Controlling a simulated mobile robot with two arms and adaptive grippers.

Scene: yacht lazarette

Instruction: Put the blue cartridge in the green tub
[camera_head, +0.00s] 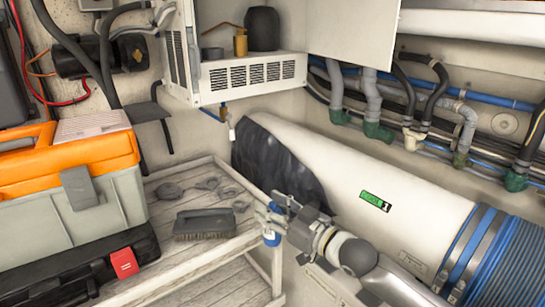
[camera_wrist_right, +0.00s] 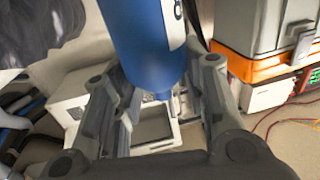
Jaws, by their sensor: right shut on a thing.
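My right gripper (camera_head: 277,222) is at the right edge of the slatted bench, with its arm coming in from the lower right. It is shut on the blue cartridge (camera_head: 271,239), of which only a small blue part shows in the head view. In the right wrist view the cartridge (camera_wrist_right: 150,45) is a large blue cylinder with a white band, held between the two fingers (camera_wrist_right: 160,85). I see no green tub in either view. My left gripper is not in view.
The slatted bench (camera_head: 170,278) carries a dark brush (camera_head: 205,224), several small flat grey items and an orange-lidded toolbox (camera_head: 75,165) on a black case (camera_head: 80,270). A white vented cabinet (camera_head: 255,77) hangs behind. A large white cylinder (camera_head: 350,165) lies on the right.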

